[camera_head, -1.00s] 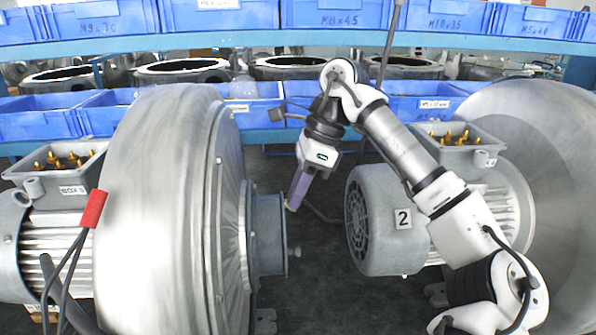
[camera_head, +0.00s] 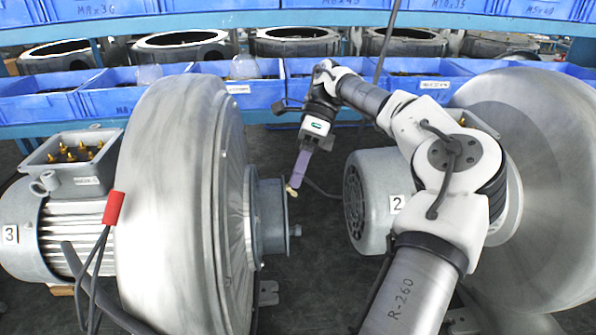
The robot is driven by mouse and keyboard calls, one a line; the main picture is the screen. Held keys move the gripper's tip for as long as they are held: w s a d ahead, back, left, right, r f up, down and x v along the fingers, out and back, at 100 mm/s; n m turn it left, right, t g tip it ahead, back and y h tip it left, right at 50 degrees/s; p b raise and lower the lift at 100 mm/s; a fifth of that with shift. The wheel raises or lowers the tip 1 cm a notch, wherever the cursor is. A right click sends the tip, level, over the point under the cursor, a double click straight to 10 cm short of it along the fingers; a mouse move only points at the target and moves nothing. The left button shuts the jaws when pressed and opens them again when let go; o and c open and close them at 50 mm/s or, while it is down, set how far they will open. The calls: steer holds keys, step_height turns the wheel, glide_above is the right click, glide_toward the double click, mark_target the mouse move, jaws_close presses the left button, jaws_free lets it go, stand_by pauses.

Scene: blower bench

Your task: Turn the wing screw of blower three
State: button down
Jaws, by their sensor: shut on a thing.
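Blower three (camera_head: 185,200) stands at the left, a large silver fan housing with a grey motor at its left end marked 3. A round grey outlet flange (camera_head: 272,225) projects from its right face. My gripper (camera_head: 293,188) reaches down from the upper right with slim purple fingers. It is shut on a small brass-coloured piece at the flange's upper right rim, which appears to be the wing screw (camera_head: 291,191). The fingers hide most of the screw, so its angle cannot be made out.
Blower two (camera_head: 375,205) stands close on the right, partly behind my arm. A narrow strip of dark floor (camera_head: 315,265) lies between the blowers. Blue bins (camera_head: 250,92) line the rack behind. A red-sleeved cable (camera_head: 113,208) hangs at blower three's front.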

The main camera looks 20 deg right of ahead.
steer(key=shift+f+g, duration=0.1)
steer(key=shift+g, duration=0.4)
stand_by(0.3)
steer(key=c, duration=1.4)
jaws_free()
steer(key=shift+w, duration=0.1)
